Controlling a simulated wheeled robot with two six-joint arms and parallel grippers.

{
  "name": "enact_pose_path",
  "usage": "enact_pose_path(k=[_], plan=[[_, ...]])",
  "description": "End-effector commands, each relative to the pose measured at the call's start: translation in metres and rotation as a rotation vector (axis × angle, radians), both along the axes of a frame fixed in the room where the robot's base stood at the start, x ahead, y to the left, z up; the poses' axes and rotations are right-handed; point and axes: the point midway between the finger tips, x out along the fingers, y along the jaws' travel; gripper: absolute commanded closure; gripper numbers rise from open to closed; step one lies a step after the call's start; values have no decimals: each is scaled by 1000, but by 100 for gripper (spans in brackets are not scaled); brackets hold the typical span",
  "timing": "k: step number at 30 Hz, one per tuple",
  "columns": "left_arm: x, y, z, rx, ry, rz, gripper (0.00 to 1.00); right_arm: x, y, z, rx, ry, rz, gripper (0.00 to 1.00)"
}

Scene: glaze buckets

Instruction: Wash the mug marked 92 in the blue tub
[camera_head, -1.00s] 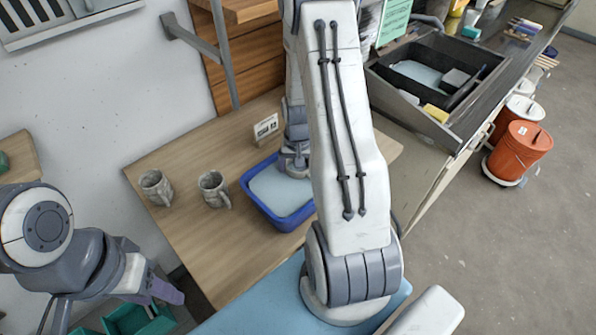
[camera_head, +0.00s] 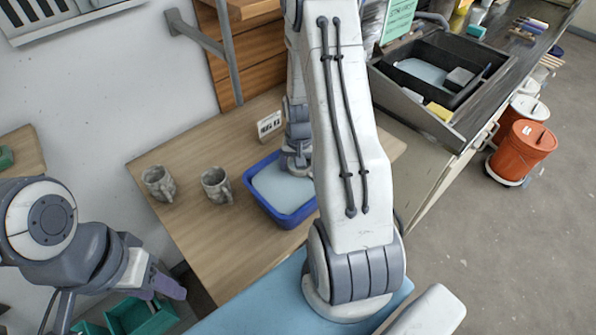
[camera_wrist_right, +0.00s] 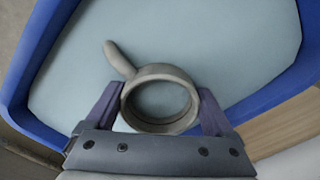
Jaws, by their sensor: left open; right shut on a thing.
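The blue tub (camera_head: 262,205) stands on the wooden table with pale liquid in it. My right gripper (camera_wrist_right: 160,107) is shut on a grey mug (camera_wrist_right: 134,101), one finger on each side. The mug is over or in the tub's liquid; I cannot tell how deep. Its handle (camera_wrist_right: 117,58) points up and left in the right wrist view. No number shows on it. In the head view my right arm hides this mug. My left gripper (camera_head: 165,288) is open and empty at the lower left, away from the tub.
Two grey mugs, a left one (camera_head: 158,184) and a nearer one (camera_head: 215,187), stand left of the tub; their marks are unreadable. A small card (camera_head: 269,124) stands behind the tub. A dark sink (camera_head: 440,75) and orange bucket (camera_head: 522,150) are right.

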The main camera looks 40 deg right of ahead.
Motion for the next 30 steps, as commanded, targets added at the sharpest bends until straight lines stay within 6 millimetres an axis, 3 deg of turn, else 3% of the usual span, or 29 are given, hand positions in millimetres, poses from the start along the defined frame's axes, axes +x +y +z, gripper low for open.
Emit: enact_pose_path(k=[13,30], plan=[[0,0,2,0,0,0,50,0,-19,0,-1,-1,1,90],[0,0,2,0,0,0,50,1,5,0,-1,-1,2,90]])
